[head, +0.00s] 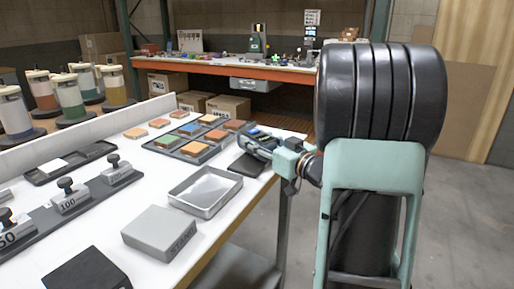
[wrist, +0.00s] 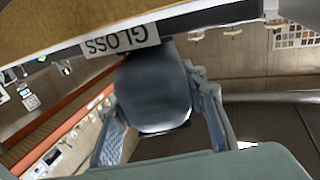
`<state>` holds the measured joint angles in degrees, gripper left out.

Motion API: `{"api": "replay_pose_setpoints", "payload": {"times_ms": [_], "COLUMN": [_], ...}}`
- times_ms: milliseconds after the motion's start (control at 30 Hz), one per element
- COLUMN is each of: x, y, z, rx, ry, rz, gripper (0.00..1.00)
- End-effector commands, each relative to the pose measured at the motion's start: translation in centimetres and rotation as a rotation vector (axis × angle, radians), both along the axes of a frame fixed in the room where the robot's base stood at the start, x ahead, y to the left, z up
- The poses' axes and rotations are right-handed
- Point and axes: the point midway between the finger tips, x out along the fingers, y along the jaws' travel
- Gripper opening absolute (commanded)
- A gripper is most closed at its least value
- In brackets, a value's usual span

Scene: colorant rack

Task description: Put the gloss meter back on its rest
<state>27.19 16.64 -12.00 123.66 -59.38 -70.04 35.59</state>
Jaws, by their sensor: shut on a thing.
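My gripper (head: 258,143) is at the right edge of the white table, over a flat black pad (head: 247,166) that may be the rest. In the wrist view my gripper (wrist: 160,98) has its two fingers on either side of a dark blue-grey rounded body, the gloss meter (wrist: 152,88), and is shut on it. A white label (wrist: 120,40) reading GLOSS shows upside down just beyond the meter. In the head view the meter is mostly hidden by the fingers. I cannot tell whether it touches the pad.
A tray of coloured tiles (head: 160,147) lies left of my gripper. A shallow metal tray (head: 184,203) and a grey block (head: 158,233) stand nearer. A rack with knobbed weights (head: 92,205) is at left. Open floor (head: 450,220) lies right of the table.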

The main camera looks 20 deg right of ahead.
Motion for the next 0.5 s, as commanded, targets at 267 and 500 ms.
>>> {"api": "replay_pose_setpoints", "payload": {"times_ms": [267,500], "x": [0.01,-0.01], "y": [-0.01,0.00], "z": [0.03,-0.47], "rx": [0.000,0.000], "ry": [-0.004,-0.001], "rz": [0.000,0.000], "gripper": [0.00,0.48]}}
